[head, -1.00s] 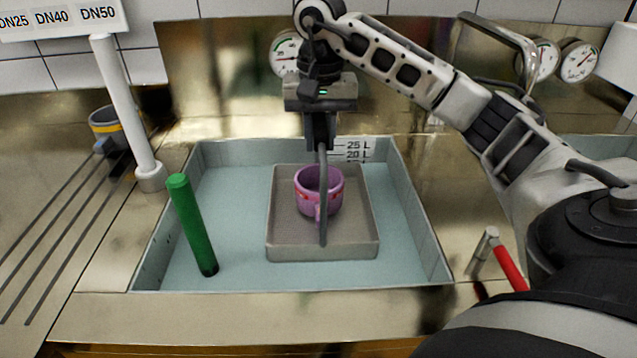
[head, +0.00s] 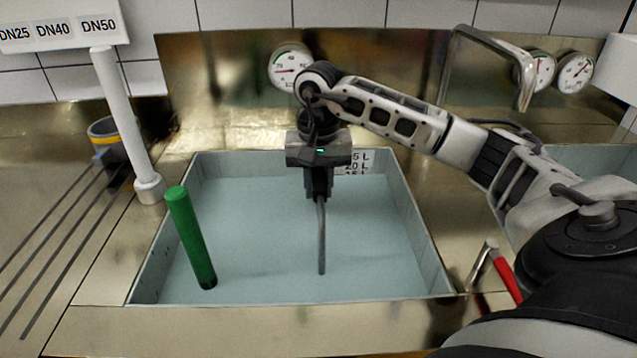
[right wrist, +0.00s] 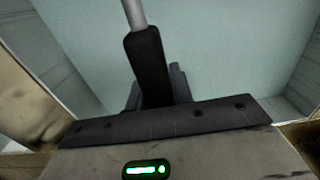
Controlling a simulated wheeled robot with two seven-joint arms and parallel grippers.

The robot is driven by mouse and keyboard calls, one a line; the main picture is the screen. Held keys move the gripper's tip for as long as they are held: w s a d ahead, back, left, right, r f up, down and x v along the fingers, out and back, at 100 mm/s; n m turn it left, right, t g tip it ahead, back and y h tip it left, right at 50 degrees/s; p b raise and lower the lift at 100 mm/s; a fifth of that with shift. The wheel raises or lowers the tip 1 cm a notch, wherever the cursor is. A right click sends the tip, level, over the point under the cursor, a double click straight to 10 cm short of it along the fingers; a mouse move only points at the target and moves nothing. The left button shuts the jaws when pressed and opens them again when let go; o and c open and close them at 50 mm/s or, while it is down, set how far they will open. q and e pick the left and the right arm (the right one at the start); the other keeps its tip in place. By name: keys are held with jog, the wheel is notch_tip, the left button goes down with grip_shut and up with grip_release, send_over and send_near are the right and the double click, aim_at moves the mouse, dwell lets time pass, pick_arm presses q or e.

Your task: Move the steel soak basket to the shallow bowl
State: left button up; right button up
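My right gripper (head: 320,193) is over the middle of the basin, shut on a thin grey rod (head: 322,240), the handle of the steel soak basket. The rod points down and its visible end meets the blue-green water (head: 255,235). The basket's tray and the purple cup in it do not show; the water looks opaque and appears to cover them. In the right wrist view the rod (right wrist: 135,14) runs out from the dark finger, with only water beyond. No shallow bowl can be made out. My left gripper is not in view.
A green cylinder (head: 190,237) leans in the basin's left part. The basin wall (head: 420,235) surrounds the water. A red-handled lever (head: 507,275) and a tap (head: 500,60) are at right.

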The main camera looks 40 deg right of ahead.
jog(key=o, duration=0.3)
jog(key=shift+o, duration=0.2)
notch_tip(320, 180, up, 12)
jog(key=shift+r+p, duration=0.2)
jog(key=shift+p, duration=0.55)
jog(key=shift+f, duration=0.1)
